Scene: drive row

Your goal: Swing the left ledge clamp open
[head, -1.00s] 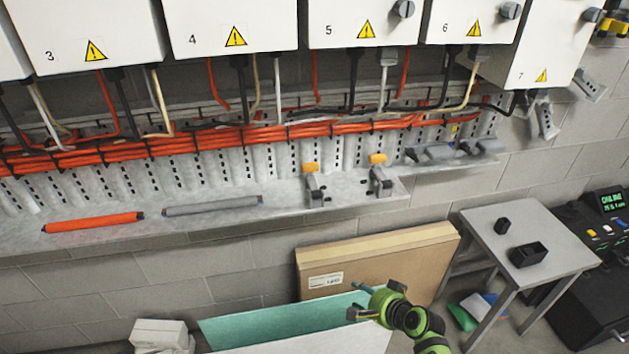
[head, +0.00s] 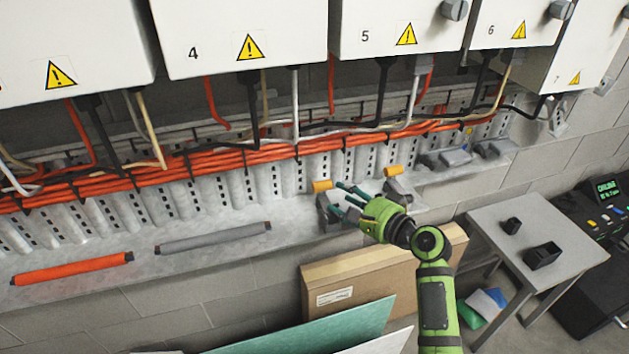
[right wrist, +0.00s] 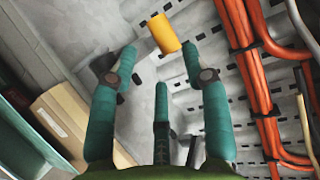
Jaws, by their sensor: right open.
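The left ledge clamp (head: 328,212) is a grey clamp with an orange handle (head: 321,186) on the metal ledge. My right gripper (head: 345,194), green with teal fingers, is just right of this clamp and partly covers it. It is open and empty. In the right wrist view an orange handle (right wrist: 164,33) lies just beyond the spread fingertips of the gripper (right wrist: 160,58), apparently not touched. My left gripper is not in view.
An orange bar (head: 72,269) and a grey bar (head: 213,238) lie on the ledge to the left. Orange cables (head: 225,160) run along the tray above. A cardboard box (head: 345,285) stands below, and a small table (head: 500,240) stands at right.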

